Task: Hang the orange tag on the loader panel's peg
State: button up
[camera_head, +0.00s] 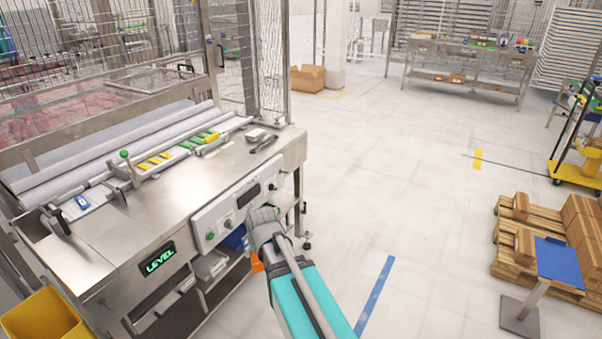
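The loader panel (205,222) is a light plate on the front of the steel bench, with a dark display, knobs and a green button. My gripper (262,218) is at the end of my teal arm, in front of the panel's right part. Its fingers are hidden or too small to make out, so I cannot tell whether it is open or shut. A small orange piece (257,263), perhaps the orange tag, shows just below my wrist at its left side. Whether it is held is unclear. I cannot make out the peg.
The steel bench (185,190) carries rollers, green and yellow strips and small tools. A lit LEVEL sign (160,257) is on its front. A yellow bin (45,318) stands at lower left. Pallets with boxes (520,235) and a blue-topped stand (558,258) are at right. The middle floor is clear.

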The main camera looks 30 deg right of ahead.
jog(key=shift+r+p, duration=2.45)
jog(key=shift+r, duration=0.65)
jog(key=shift+d, duration=0.1)
